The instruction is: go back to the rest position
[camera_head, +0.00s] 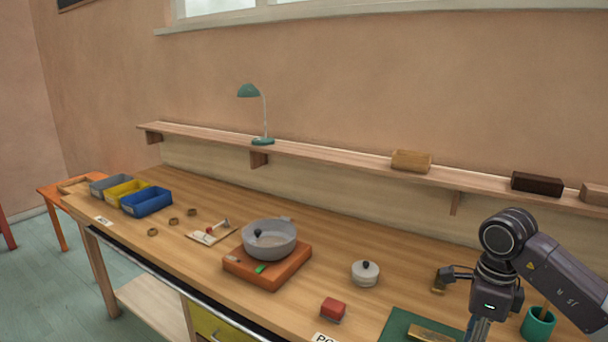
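My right arm comes in from the right edge, with its dark wrist (495,292) over the right part of the wooden bench (345,238). A small dark and brass-coloured piece (439,284) shows just left of the wrist; I cannot tell whether it belongs to the gripper or stands on the bench. The fingers of my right gripper cannot be made out clearly, and the lower end runs out of the picture at the bottom. My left arm and gripper are not in view.
A grey pan (269,240) sits on an orange-brown block (266,270). A lidded pot (365,273), red block (333,308), green mat (398,326) and green cup (538,324) stand nearby. Bins (147,202) are at the far left. A shelf (340,158) runs along the wall.

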